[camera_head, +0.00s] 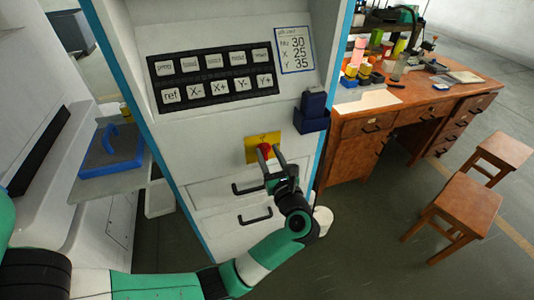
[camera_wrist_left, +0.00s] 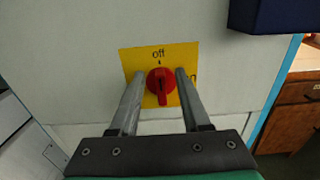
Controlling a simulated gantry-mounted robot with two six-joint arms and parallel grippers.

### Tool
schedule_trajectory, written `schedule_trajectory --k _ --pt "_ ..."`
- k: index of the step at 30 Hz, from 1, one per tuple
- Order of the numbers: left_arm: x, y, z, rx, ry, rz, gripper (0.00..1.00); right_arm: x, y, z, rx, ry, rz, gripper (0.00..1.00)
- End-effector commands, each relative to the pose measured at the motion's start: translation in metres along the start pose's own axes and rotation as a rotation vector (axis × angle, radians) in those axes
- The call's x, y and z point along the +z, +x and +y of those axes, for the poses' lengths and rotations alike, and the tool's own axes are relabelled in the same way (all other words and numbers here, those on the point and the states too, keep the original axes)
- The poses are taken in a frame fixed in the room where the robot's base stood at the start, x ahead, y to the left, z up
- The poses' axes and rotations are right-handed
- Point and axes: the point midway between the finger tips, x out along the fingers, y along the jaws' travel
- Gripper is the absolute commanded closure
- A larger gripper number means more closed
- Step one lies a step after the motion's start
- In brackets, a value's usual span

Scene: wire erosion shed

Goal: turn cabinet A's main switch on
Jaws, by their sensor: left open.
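The main switch is a red rotary knob (camera_wrist_left: 161,82) on a yellow plate (camera_wrist_left: 128,62). In the left wrist view its grip ridge stands upright, and the mark "off" is readable above it. Part of another label shows at the plate's right, mostly hidden by a finger. In the head view the red knob (camera_head: 264,150) and yellow plate (camera_head: 252,142) are on the front of the white cabinet (camera_head: 215,125). My left gripper (camera_wrist_left: 159,75) is open, with one finger on each side of the knob and visible gaps to it. My right gripper is not in view.
A black button panel (camera_head: 213,79) and a card (camera_head: 295,50) are above the switch. A dark blue holder (camera_head: 311,118) juts out to its upper right. Drawer handles (camera_head: 250,188) are below. A wooden desk (camera_head: 370,130) stands to the right.

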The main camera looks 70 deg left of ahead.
Motion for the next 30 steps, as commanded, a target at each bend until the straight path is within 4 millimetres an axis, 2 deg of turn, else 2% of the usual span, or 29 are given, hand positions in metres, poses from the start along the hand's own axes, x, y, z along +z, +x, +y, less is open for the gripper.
schedule_trajectory --k 4,12,20,30 --pt "-0.0007 0.0143 0.0003 0.001 0.000 0.000 0.53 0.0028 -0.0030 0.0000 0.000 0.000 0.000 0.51" --pt "0.0002 0.0161 0.0000 -0.001 0.000 0.000 0.53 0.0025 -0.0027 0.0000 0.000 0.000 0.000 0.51" --pt "0.0002 0.0159 0.0001 0.000 0.000 0.000 1.00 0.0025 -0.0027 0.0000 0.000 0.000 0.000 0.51" --pt "0.0004 0.0158 0.0000 0.000 0.003 0.000 1.00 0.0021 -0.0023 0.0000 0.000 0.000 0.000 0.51"
